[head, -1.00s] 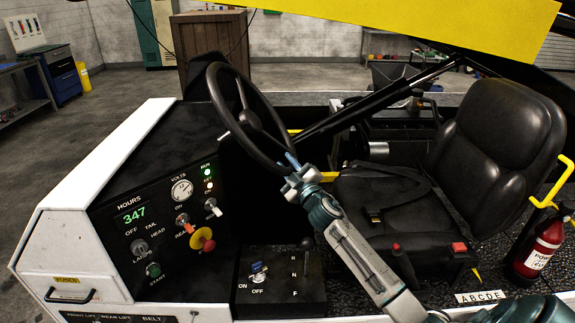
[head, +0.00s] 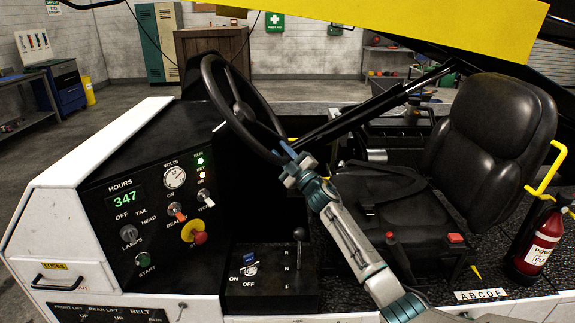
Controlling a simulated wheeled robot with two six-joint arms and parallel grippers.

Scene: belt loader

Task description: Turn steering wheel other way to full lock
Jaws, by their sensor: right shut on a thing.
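The black steering wheel (head: 217,92) stands tilted above the dark dashboard, left of the seat. My right gripper (head: 287,150) is shut on the wheel's rim at its lower right side. The rim between the fingers is mostly hidden by them. My right arm comes up from the bottom of the head view. My left gripper does not show.
The black seat (head: 493,125) is right of the wheel. A fire extinguisher (head: 540,240) stands at the far right. A yellow beam (head: 420,20) crosses the top.

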